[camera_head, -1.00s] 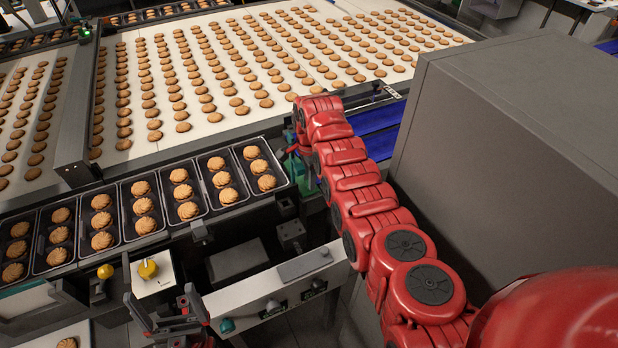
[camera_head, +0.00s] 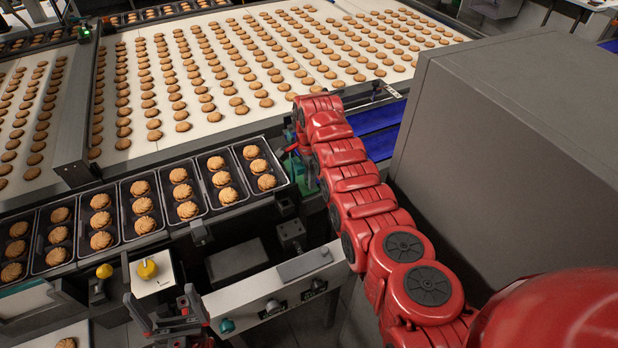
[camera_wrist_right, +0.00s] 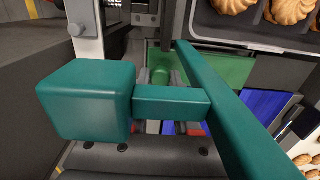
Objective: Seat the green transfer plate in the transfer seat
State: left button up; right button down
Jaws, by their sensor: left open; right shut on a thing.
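The green transfer plate (camera_wrist_right: 232,112) fills much of the right wrist view as a long teal strip, joined by a short bar to a thick teal block. My right gripper (camera_head: 296,158) is shut on it, at the gap between the biscuit trays and the blue belt. Its fingertips are mostly hidden behind the teal part and the arm. The transfer seat is not clearly visible, and I cannot tell whether the plate touches it. My left gripper (camera_head: 165,312) is open and empty at the lower edge of the head view, in front of the yellow-knob box.
Black biscuit trays (camera_head: 205,210) stand in a row left of my right gripper. The blue belt (camera_head: 380,143) lies beyond it, and a large grey cabinet (camera_head: 500,140) stands to the right. A control panel (camera_head: 275,300) is in front. A green panel (camera_wrist_right: 215,68) shows behind the plate.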

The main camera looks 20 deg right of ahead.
jog(key=shift+f+b, duration=0.7)
jog(key=shift+f, duration=0.15)
dwell(0.3)
jog(key=c, duration=0.6)
grip_release()
jog(key=shift+o, duration=0.2)
jog(key=shift+r, duration=0.1)
